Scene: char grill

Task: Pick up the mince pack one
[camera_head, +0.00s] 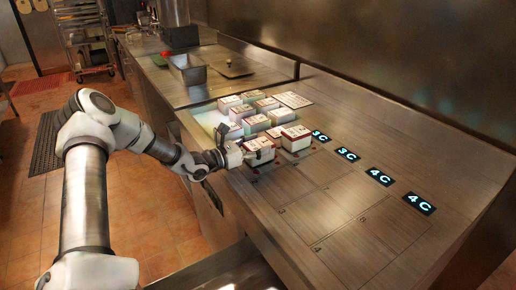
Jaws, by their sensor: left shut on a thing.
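Several white mince packs with red print stand in rows on the steel counter. My left gripper (238,157) is shut on the nearest pack at the left front of the group, the mince pack (260,150), at its left side. Whether this pack rests on the counter or is slightly raised, I cannot tell. Another pack (296,138) stands just to its right. More packs (257,122) stand behind it. The fingertips are partly hidden against the pack. My right gripper is not in view.
The steel counter (345,215) in front of the packs is clear, with marked rectangles. Small lit displays (380,177) read 3C and 4C along its right side. A metal container (188,70) stands farther back.

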